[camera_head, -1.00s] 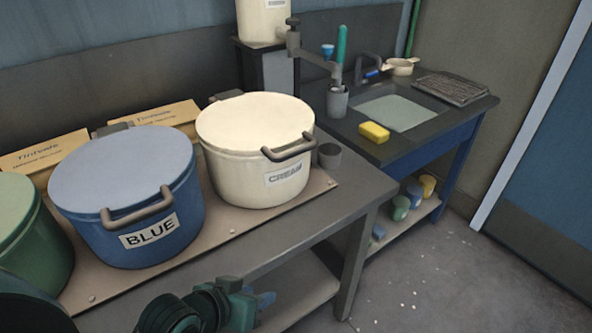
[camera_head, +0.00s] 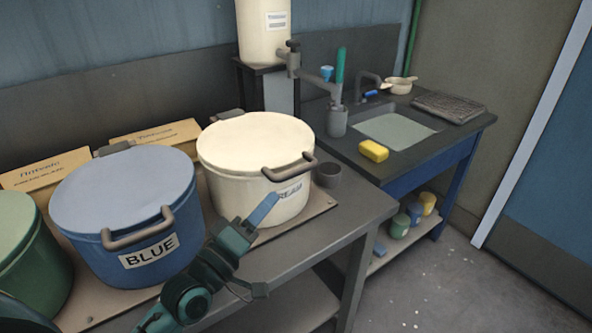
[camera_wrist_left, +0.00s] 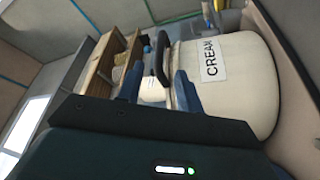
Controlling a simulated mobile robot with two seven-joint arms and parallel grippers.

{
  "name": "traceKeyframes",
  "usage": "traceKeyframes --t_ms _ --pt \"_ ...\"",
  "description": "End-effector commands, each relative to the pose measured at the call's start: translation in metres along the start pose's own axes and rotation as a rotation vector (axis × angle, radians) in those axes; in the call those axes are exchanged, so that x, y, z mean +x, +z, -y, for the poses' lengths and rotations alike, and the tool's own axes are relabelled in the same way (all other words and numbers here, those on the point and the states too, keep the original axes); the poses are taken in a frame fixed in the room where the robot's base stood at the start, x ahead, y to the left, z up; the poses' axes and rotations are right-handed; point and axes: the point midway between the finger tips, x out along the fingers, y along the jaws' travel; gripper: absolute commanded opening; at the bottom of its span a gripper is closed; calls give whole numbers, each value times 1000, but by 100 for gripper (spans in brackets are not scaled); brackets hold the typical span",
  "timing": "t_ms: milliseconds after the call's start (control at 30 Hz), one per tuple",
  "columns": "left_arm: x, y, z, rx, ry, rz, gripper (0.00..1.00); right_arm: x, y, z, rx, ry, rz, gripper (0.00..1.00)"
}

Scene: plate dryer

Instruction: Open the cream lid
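The cream pot (camera_head: 235,190) stands on the bench with its cream lid (camera_head: 256,138) on top, closed. The lid's grey handle (camera_head: 290,168) juts out over the front right rim. My left gripper (camera_head: 264,208) is in front of the pot, below the handle, its blue fingers covering part of the label. In the left wrist view, the two fingers of my left gripper (camera_wrist_left: 158,88) are apart with nothing held. The dark handle (camera_wrist_left: 161,58) shows beyond them, between the fingers in the picture. The CREAM label (camera_wrist_left: 210,60) is to their right. My right gripper is not in view.
The blue pot (camera_head: 120,215) stands left of the cream pot, and a green pot (camera_head: 35,255) is further left. The sink bench with a yellow sponge (camera_head: 374,151) is at the right.

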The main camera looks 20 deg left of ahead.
Motion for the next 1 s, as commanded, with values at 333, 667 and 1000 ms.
traceKeyframes --t_ms 333,667,1000 --pt "74 -1 -2 3 1 -1 36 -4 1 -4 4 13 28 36" --pt "105 0 0 3 -2 1 36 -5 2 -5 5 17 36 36" --pt "105 1 0 4 -2 2 31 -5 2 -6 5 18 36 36"
